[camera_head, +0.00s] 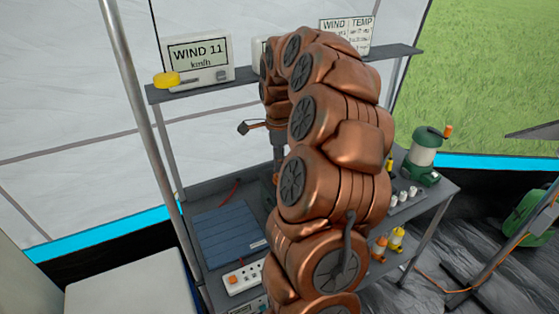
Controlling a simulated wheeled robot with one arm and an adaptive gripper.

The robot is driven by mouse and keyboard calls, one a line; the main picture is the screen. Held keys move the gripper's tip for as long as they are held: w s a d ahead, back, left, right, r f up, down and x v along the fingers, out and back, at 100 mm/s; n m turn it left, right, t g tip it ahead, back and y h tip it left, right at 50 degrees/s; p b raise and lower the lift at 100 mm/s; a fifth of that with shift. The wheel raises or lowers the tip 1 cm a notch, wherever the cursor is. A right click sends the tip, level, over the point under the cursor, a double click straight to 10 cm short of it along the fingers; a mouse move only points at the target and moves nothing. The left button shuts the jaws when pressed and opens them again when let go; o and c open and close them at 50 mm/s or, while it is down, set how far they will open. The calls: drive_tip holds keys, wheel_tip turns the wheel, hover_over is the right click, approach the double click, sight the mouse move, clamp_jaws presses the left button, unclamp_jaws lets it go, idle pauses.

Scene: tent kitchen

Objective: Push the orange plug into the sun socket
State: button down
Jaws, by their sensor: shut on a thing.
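My gripper (278,165) points down over the bench, left of my copper arm, which hides part of it. It is shut, with a small orange bit (276,178) at its tips that looks like the orange plug; most of it is hidden. A white socket strip (243,277) with an orange spot lies at the bench's front. A grey panel with several white round fittings (408,195) lies at the right. No sun mark can be made out, so I cannot tell which is the sun socket.
A blue ribbed panel (228,232) lies on the bench (440,187) at the left. A green lantern (424,155) stands at the right end. Small orange and yellow items (397,239) are lower down. A shelf (190,92) above holds a WIND display (198,60).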

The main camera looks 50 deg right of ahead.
drive_tip(key=shift+f+b, duration=0.9)
drive_tip(key=shift+f, duration=0.05)
drive_tip(key=c, duration=0.9)
unclamp_jaws()
wheel_tip(320, 180, up, 12)
idle(0.3)
drive_tip(key=shift+d, duration=0.1)
